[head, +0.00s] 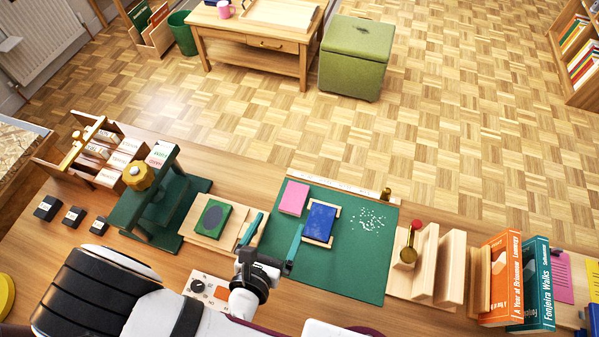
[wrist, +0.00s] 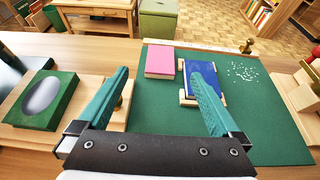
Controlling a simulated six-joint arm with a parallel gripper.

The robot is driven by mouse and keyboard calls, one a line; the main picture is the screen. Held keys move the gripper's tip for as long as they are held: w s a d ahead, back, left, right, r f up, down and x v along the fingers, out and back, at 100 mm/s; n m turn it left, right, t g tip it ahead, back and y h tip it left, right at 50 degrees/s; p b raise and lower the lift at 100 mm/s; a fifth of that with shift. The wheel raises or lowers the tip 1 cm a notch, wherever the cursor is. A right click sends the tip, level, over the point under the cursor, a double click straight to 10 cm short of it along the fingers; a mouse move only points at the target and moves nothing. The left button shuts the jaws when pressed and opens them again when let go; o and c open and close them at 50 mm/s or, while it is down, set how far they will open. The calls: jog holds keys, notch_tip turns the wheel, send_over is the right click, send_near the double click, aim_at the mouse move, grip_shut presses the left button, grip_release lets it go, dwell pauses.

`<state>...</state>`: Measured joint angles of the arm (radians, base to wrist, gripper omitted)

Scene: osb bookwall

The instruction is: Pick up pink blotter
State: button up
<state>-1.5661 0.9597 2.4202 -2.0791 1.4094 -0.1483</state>
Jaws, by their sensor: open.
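A pink rectangular block, which looks like the pink blotter (head: 293,198), lies flat at the back left of the green mat (head: 345,265). In the wrist view the pink blotter (wrist: 160,61) shows between and beyond the fingertips. My gripper (head: 280,221) is open and empty, with its two teal fingers spread apart. It is on the near side of the blotter and does not appear to touch it. In the wrist view my gripper (wrist: 158,68) has its right finger overlapping a blue block (wrist: 204,78) in a wooden holder, just right of the blotter.
A green block with a grey oval (head: 212,217) lies on a board to the left, beside a green press (head: 150,215). White specks (head: 371,219) lie on the mat's right. A wooden rack (head: 432,262) and upright books (head: 502,275) stand farther right. The mat's front is clear.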

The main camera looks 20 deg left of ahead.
aim_at(298, 188)
jog(key=x, duration=1.2)
jog(key=shift+w+d+f, duration=0.1)
jog(key=shift+w, duration=0.25)
jog(key=c, duration=1.4)
